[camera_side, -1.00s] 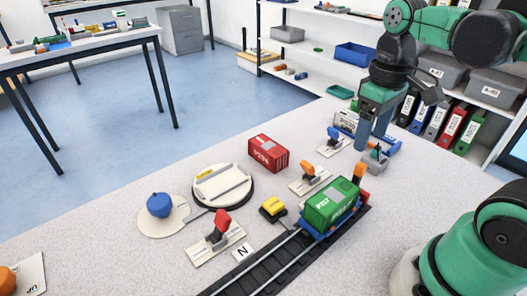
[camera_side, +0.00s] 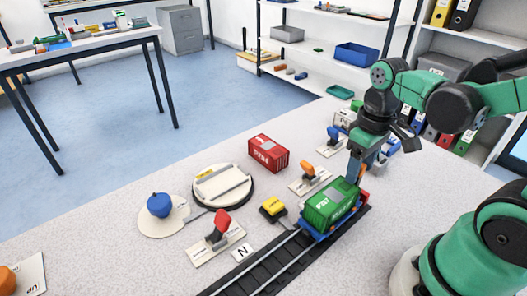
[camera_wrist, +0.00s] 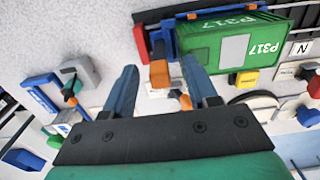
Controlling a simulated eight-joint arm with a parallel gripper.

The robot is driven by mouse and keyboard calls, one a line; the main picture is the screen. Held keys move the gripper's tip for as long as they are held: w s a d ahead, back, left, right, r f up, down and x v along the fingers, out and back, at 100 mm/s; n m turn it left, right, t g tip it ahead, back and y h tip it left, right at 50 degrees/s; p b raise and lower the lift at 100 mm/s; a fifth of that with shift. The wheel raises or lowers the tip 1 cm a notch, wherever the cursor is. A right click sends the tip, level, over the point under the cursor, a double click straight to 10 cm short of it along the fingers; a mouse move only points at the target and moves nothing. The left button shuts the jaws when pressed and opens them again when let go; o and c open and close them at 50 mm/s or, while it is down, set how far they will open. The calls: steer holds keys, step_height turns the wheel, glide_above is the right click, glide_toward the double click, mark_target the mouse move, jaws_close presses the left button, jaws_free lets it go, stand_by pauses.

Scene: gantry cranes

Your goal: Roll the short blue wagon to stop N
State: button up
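A blue wagon (camera_side: 325,233) stands on the black track with a green container (camera_side: 330,203) on it, marked P317 in the wrist view (camera_wrist: 235,40). An orange post (camera_side: 361,172) rises at the wagon's far end; its orange top (camera_wrist: 160,74) shows in the wrist view. My gripper (camera_side: 357,168) is low over that end. In the wrist view my gripper (camera_wrist: 160,85) is open, its blue fingers apart with the orange top between or just beyond their tips. Contact cannot be told. The N plate (camera_side: 242,250) lies beside the track, towards the near left.
A red-handled lever (camera_side: 220,224), a yellow block (camera_side: 272,207) and an orange-handled lever (camera_side: 309,172) stand left of the track. A red container (camera_side: 268,153) and a round turntable (camera_side: 222,186) are farther left. The track (camera_side: 262,268) is clear near the N plate.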

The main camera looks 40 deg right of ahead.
jaws_close()
steer(key=shift+a, duration=0.15)
steer(key=a, duration=1.5)
steer(key=shift+a, duration=0.3)
steer(key=shift+o, duration=1.1)
jaws_free()
steer(key=shift+r, duration=0.1)
step_height(320, 180, up, 7)
stand_by(0.7)
steer(key=w+d+f+t, duration=0.1)
steer(key=w+d+t, duration=0.1)
steer(key=d, duration=0.3)
steer(key=w+d+t, duration=0.3)
steer(key=d+t, duration=0.2)
steer(key=d, duration=0.1)
steer(key=shift+f, duration=0.35)
